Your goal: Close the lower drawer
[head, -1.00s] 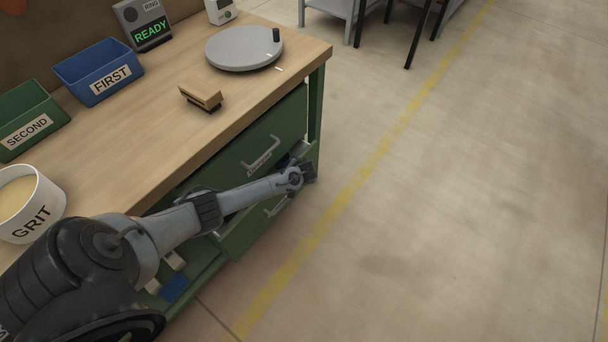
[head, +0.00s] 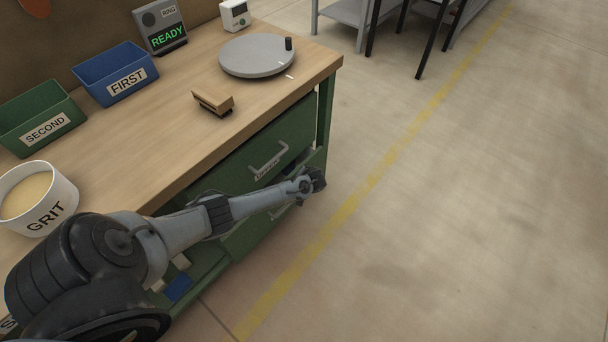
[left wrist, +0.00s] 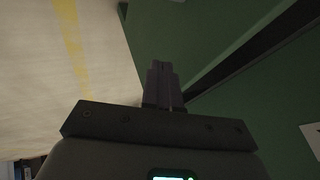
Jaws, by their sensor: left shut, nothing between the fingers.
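The lower drawer (head: 246,237) is in the green bench, under the upper drawer (head: 290,134). It stands partly pulled out, with its front and part of its handle showing below my left arm. My arm hides much of it. My left gripper (head: 317,180) is shut and empty at the drawer's far end, near the bench leg. In the left wrist view the shut fingers (left wrist: 163,86) are close to green panels (left wrist: 185,45) with a dark gap between them. I cannot tell whether they touch. My right gripper is not in view.
On the bench top (head: 150,150) are a grey turntable (head: 255,57), a wooden block (head: 213,101), a blue FIRST bin (head: 115,75), a green SECOND bin (head: 40,118) and a GRIT tub (head: 40,200). The floor (head: 450,200) right of the bench is clear.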

